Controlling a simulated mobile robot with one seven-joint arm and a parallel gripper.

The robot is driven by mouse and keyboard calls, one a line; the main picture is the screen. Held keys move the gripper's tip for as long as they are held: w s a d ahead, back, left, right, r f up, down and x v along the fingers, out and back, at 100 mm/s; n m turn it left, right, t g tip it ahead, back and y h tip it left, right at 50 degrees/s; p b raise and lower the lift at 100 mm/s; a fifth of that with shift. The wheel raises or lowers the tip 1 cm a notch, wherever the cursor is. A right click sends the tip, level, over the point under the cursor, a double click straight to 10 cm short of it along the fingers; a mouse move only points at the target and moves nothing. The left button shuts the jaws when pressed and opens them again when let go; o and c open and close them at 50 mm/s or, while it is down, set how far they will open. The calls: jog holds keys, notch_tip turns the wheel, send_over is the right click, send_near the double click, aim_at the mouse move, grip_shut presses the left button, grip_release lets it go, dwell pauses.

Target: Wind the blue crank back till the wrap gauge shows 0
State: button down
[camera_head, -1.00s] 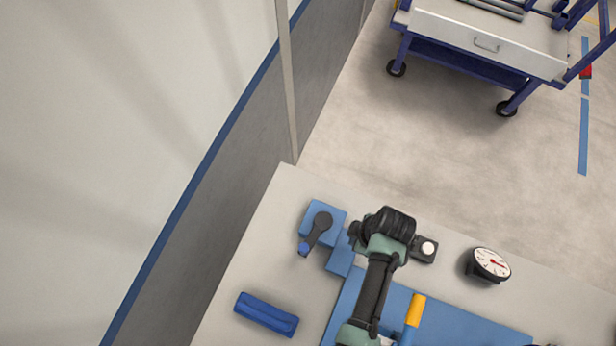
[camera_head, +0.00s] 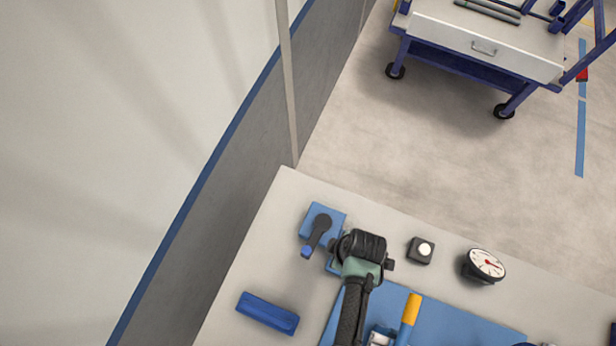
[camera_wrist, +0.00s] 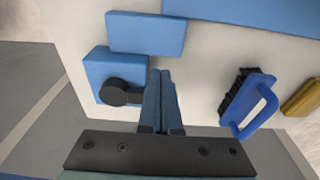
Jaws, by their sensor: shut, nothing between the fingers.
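The crank (camera_head: 318,235) is a dark arm on a blue block, with a blue knob (camera_head: 306,251) at its lower left end in the head view. In the wrist view the crank's dark hub (camera_wrist: 113,92) shows, and its arm reaches right toward my fingers; the knob is hidden there. A round gauge (camera_head: 487,264) with a white dial and red needle stands to the right; its reading is too small to tell. My gripper (camera_wrist: 161,74) is shut and empty, its fingers just beside the crank arm; contact cannot be told. In the head view my wrist hides the fingers.
A blue brush (camera_head: 267,313) lies left on the grey bench; its bristles show in the wrist view (camera_wrist: 240,95). A small black box with a white button (camera_head: 421,250) stands between crank and gauge. A yellow-handled tool (camera_head: 411,309) is by the blue plate (camera_head: 455,325).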

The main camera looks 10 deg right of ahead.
aim_at(304, 248)
jog(key=a, duration=0.2)
jog(key=shift+w+a+p, duration=0.15)
jog(key=shift+a+p, duration=0.15)
jog(key=shift+a, duration=0.05)
jog(key=shift+w+a, duration=0.3)
jog(key=shift+a, duration=0.35)
jog(key=shift+w+a, duration=0.25)
jog(key=shift+a, duration=0.4)
jog(key=shift+w+a, duration=0.95)
jog(key=shift+a, duration=0.15)
jog(key=shift+w+a+b, duration=0.2)
jog(key=shift+w+a, duration=0.2)
jog(key=shift+w, duration=0.25)
jog(key=shift+w+a+b, duration=0.15)
jog(key=shift+w+a, duration=0.2)
jog(key=shift+w, duration=0.25)
